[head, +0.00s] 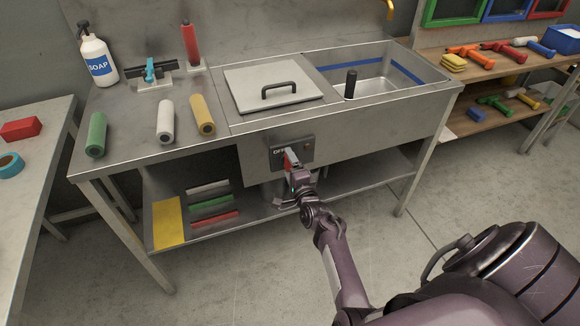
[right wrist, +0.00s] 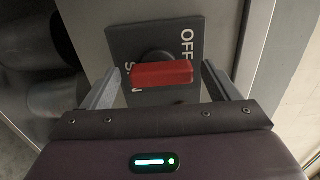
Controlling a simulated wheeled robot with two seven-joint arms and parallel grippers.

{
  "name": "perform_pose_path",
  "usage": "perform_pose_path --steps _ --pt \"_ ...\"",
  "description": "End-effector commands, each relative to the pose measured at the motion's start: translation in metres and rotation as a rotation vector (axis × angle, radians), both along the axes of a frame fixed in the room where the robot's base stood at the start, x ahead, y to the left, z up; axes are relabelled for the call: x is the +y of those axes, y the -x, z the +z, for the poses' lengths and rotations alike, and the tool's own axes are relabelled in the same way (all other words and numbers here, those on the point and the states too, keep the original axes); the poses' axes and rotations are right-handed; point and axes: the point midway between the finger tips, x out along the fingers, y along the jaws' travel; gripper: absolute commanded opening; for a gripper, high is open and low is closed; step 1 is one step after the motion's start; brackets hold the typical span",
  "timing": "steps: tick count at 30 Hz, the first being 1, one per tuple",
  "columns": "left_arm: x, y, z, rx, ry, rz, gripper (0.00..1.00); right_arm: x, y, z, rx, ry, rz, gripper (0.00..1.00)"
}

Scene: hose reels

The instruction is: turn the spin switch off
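The spin switch is a dark plate (head: 307,143) on the front of the steel sink bench, with a red handle (head: 290,156). In the right wrist view the plate (right wrist: 125,38) carries the word OFF at upper right. A second word, partly hidden behind the red handle (right wrist: 160,74), starts with S and ends with N. The handle lies across that view. My right gripper (head: 293,170) is at the switch; in its wrist view the fingers (right wrist: 160,72) are apart, one beyond each end of the handle, with small gaps seen. My left gripper is not in view.
The bench top holds a lidded basin (head: 250,95), an open sink (head: 385,85), a soap bottle (head: 97,58) and several coloured rolls. A lower shelf (head: 245,228) runs under the switch. A side table (head: 30,190) stands left and a tool bench (head: 470,70) right.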

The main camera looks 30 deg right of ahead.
Motion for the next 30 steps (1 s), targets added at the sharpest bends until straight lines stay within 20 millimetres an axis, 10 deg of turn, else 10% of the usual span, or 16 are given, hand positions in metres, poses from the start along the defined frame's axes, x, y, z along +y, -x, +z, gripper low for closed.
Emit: perform_pose_path --steps 30 --pt "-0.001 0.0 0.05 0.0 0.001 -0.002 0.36 0.018 0.076 0.0 -0.001 0.0 0.0 0.82"
